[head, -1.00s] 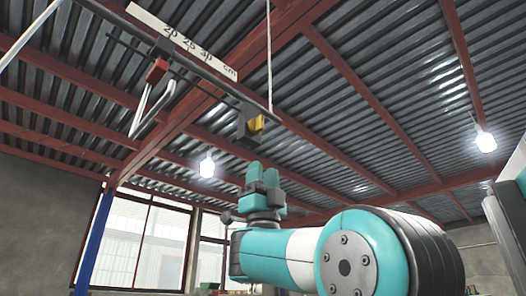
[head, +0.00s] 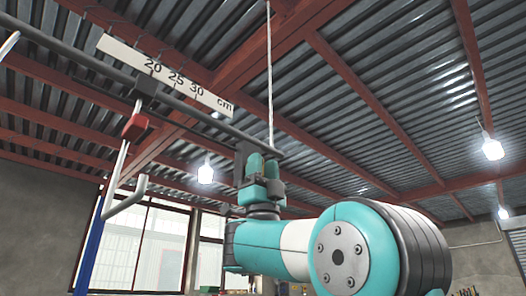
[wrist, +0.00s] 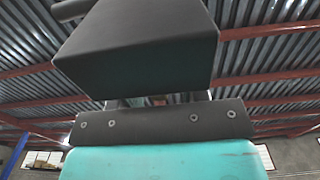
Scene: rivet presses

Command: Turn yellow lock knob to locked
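The yellow lock knob is not visible in either view now. The dark block that carried it a second ago hangs from the rail (head: 190,106), and its left part (head: 241,160) shows beside my gripper in the head view. My teal gripper (head: 263,164) points up in front of that block and hides the side where the knob was. In the wrist view a large dark block (wrist: 140,45) fills the space above my gripper's dark base. The fingertips and any contact with the knob are hidden there, so I cannot tell whether the gripper is open or shut.
A white ruler (head: 165,74) marked 20, 25, 30 cm is fixed along the rail. A thin cord (head: 269,75) hangs at the rail's right end.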

